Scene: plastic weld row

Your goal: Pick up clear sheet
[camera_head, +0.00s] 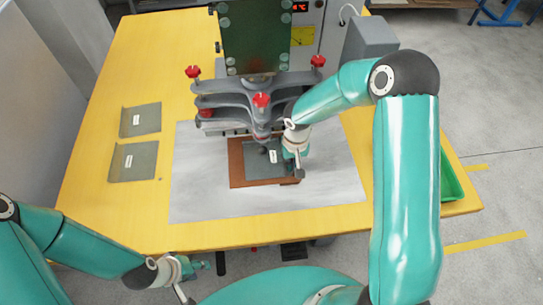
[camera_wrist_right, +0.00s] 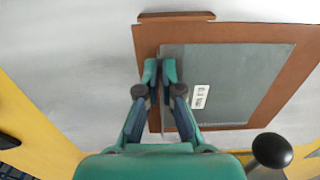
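A grey see-through clear sheet (camera_head: 262,165) with a white label lies over a brown board under the press. It also shows in the right wrist view (camera_wrist_right: 230,75). My right gripper (camera_head: 298,172) is at the right side of this board. In the right wrist view its fingertips (camera_wrist_right: 160,72) are close together with the sheet's edge between them. My left gripper (camera_head: 192,268) is off the table's front edge, far from the sheet; its fingers are too small to read. Two similar labelled sheets (camera_head: 140,120) (camera_head: 133,162) lie at the table's left.
The brown board (camera_head: 237,165) rests on a pale mat (camera_head: 200,195) on the yellow table (camera_head: 130,215). The grey press (camera_head: 255,95) with red knobs stands just behind the board. A green bin (camera_head: 450,185) is at the right, partly behind my right arm. The mat's front is clear.

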